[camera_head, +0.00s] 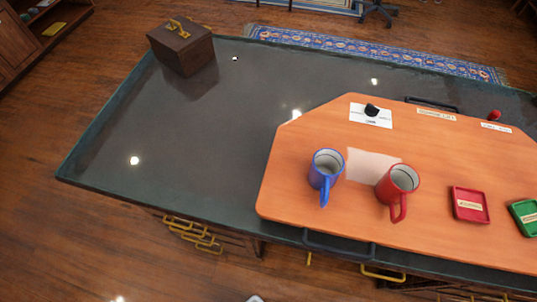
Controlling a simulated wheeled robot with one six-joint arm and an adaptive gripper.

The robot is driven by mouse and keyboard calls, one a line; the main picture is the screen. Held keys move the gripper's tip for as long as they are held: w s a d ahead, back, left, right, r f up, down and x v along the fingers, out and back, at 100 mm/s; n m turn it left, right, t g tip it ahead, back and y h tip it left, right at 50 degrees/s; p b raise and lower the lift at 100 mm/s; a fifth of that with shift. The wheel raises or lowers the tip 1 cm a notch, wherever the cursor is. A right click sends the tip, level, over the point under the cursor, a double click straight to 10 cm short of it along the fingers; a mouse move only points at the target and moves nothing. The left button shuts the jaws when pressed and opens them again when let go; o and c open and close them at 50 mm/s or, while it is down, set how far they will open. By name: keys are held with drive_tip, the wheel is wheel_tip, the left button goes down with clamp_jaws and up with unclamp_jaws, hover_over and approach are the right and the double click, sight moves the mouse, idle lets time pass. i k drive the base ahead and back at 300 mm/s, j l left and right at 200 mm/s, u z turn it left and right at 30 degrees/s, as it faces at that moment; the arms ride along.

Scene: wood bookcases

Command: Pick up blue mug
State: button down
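The blue mug (322,183) stands upright on the left part of an orange wooden board (285,180), with its handle pointing toward the front edge. Its open top shows a pale inside. My gripper does not clearly show in this view; only a small pale shape is cut off at the bottom edge, and I cannot tell what it is.
A red mug (396,190) stands just right of the blue mug. A red tray (470,205) and a green tray (525,215) lie further right. A brown box (182,48) stands at the far left of the dark tabletop (200,130), whose left half is mostly clear.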

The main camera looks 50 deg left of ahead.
sight(327, 163)
drive_tip(key=u, duration=0.85)
drive_tip(key=k+j+z, duration=0.1)
drive_tip(key=j+z, duration=0.3)
drive_tip(key=k+j+z, duration=0.1)
drive_tip(key=j+z, duration=0.35)
drive_tip(key=k+j+z, duration=0.2)
drive_tip(key=z, duration=0.2)
drive_tip(key=k+j+z, duration=0.15)
drive_tip(key=k+z, duration=0.6)
